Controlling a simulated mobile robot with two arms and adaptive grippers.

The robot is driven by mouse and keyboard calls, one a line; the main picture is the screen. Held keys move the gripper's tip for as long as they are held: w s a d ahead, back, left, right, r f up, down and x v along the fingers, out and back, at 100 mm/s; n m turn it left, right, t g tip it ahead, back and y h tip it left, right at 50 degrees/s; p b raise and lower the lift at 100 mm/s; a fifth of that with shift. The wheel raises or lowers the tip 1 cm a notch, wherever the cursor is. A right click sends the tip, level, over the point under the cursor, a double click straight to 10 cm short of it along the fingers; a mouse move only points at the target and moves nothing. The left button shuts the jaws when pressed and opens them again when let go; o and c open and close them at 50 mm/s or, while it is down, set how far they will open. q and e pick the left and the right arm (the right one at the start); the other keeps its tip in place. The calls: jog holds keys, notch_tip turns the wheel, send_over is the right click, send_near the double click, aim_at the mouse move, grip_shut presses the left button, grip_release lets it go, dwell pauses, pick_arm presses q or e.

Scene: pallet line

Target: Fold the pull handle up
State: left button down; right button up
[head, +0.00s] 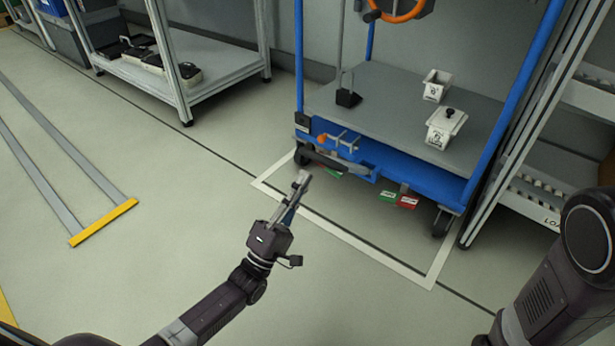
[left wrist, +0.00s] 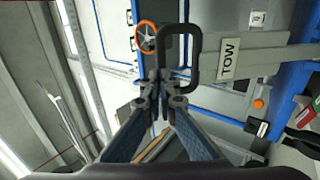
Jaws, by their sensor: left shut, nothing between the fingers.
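The pull handle is a dark grey loop (left wrist: 201,60) on a flat grey bar marked TOW in the left wrist view. In the head view, a dark grey bar (head: 325,160) that appears to be this handle sits low at the front of the blue cart (head: 425,178). My left gripper (head: 303,177) is shut and empty just in front of it. In the left wrist view its closed fingertips (left wrist: 163,78) appear beside the loop's near end. I cannot tell whether they touch it. My right gripper is out of view.
The cart deck (head: 385,110) carries two small white boxes. A white floor outline (head: 340,232) surrounds the cart's front. Shelving stands at left (head: 215,65) and right (head: 535,180). The floor in front is clear.

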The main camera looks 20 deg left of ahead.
pick_arm(q)
jog(key=x, duration=0.2)
jog(key=shift+w+d+r+b, duration=0.1)
jog(key=shift+w+r+b, duration=0.1)
jog(key=shift+w+b, duration=0.15)
